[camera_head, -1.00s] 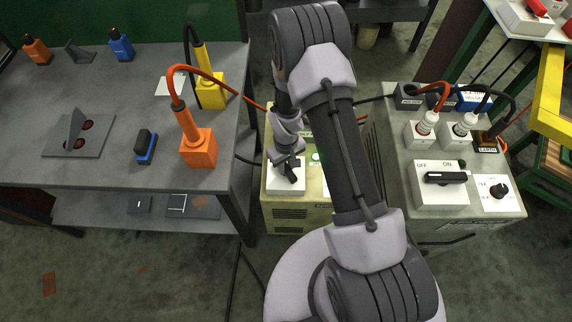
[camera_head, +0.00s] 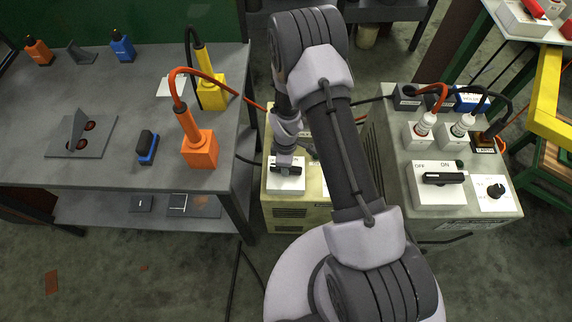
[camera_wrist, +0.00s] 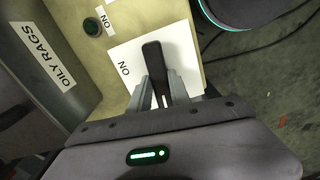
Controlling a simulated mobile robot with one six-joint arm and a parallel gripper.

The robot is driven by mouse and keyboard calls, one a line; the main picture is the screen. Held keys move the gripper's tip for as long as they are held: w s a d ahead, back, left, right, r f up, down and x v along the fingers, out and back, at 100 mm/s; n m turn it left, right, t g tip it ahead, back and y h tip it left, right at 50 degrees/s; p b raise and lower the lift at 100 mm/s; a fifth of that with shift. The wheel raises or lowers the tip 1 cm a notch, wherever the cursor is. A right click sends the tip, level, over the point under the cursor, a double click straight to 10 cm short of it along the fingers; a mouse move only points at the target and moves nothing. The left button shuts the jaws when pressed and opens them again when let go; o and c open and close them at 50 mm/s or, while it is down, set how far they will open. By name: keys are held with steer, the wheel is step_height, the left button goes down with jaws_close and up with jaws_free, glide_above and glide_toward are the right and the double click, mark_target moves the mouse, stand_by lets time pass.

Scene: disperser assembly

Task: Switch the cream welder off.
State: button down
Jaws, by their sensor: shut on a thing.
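The cream welder (camera_head: 298,216) is a low cream box in the middle of the head view, between the bench and a grey-cream machine. A white switch plate (camera_head: 290,187) with a black handle sits on its top. My gripper (camera_wrist: 160,92) is shut on the black switch handle (camera_wrist: 153,56), one finger on each side. The word ON shows on the plate, left of the handle. A green lamp (camera_wrist: 91,27) on the welder looks dark in the wrist view. My gripper hides much of the switch in the head view, and I see no OFF word on it.
A second machine (camera_head: 452,229) at right has its own OFF/ON switch (camera_head: 444,178) and a dial (camera_head: 496,191). The workbench (camera_head: 60,172) at left holds orange and yellow cabled blocks. A cable runs behind the welder.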

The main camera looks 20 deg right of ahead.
steer(key=shift+n, duration=0.6)
steer(key=c, duration=1.2)
jaws_free()
step_height(320, 180, up, 18)
steer(key=p, duration=0.6)
steer(key=shift+f, duration=0.25)
